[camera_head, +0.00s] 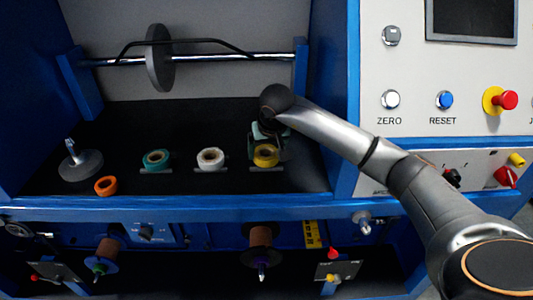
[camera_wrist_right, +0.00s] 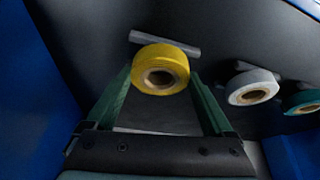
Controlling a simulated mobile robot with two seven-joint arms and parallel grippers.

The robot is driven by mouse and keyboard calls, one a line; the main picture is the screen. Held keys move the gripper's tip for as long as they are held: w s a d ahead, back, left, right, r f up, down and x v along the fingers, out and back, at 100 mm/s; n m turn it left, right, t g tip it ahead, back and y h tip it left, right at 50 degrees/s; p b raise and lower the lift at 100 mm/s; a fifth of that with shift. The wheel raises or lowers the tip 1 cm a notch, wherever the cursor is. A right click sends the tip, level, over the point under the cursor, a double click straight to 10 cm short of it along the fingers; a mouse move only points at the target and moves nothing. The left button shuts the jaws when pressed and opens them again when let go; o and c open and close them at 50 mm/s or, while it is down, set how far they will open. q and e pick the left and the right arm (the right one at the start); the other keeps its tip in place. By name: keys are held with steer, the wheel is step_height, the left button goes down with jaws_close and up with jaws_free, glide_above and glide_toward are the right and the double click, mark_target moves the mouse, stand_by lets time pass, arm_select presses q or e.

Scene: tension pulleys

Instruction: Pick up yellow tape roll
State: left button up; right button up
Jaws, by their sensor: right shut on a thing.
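The yellow tape roll (camera_head: 265,155) is at the right end of the row on the black shelf. In the right wrist view the yellow tape roll (camera_wrist_right: 160,68) shows its brown core hole. My right gripper (camera_head: 266,148) comes down over it. In the right wrist view my right gripper (camera_wrist_right: 162,82) has a green finger on each side of the roll, and it is shut on it. My left gripper is not in view.
A white roll (camera_head: 210,159), a teal roll (camera_head: 156,160) and an orange roll (camera_head: 106,186) lie to the left. A grey disc with a post (camera_head: 80,165) is further left. A metal rod (camera_head: 205,57) with a grey disc spans above. The blue side wall (camera_head: 345,100) is close on the right.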

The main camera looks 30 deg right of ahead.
step_height(320, 180, up, 3)
steer(key=shift+f, duration=0.1)
steer(key=s+a+r+b, duration=0.1)
steer(key=s+a+r, duration=0.2)
steer(key=s+r, duration=0.6)
steer(key=s, duration=0.4)
steer(key=shift+s+a+r, duration=0.2)
steer(key=shift+s+r, duration=0.05)
steer(key=shift+s, duration=0.05)
steer(key=shift+w, duration=0.1)
